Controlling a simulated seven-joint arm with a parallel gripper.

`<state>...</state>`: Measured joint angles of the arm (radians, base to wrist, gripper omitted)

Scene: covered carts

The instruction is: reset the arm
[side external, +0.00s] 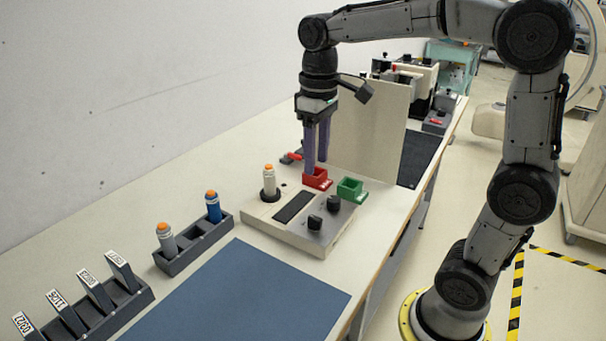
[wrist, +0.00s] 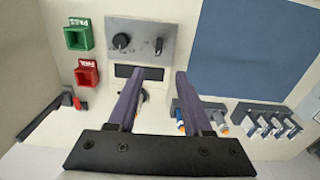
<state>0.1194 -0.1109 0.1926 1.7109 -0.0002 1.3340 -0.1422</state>
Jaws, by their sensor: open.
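My gripper (side external: 317,172) points straight down, its two purple fingers above the far side of the control box, close to the red bin in the side view. In the wrist view my gripper (wrist: 158,72) shows its fingers spread apart with nothing held between them. The control box (side external: 289,238) has two dark knobs and a dark slot. A white vial with an orange cap (side external: 269,182) stands upright on it. The red bin (side external: 316,181) and the green bin (side external: 350,190) are beside the box; both also show in the wrist view, red (wrist: 87,74) and green (wrist: 78,34).
A dark rack (side external: 195,240) holds a grey and a blue vial with orange caps. A holder (side external: 95,315) carries several labelled cards. A blue mat (side external: 235,295) lies bare in front. An upright beige panel (side external: 365,130) stands behind my gripper. A red-tipped lever (side external: 292,157) is near the wall.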

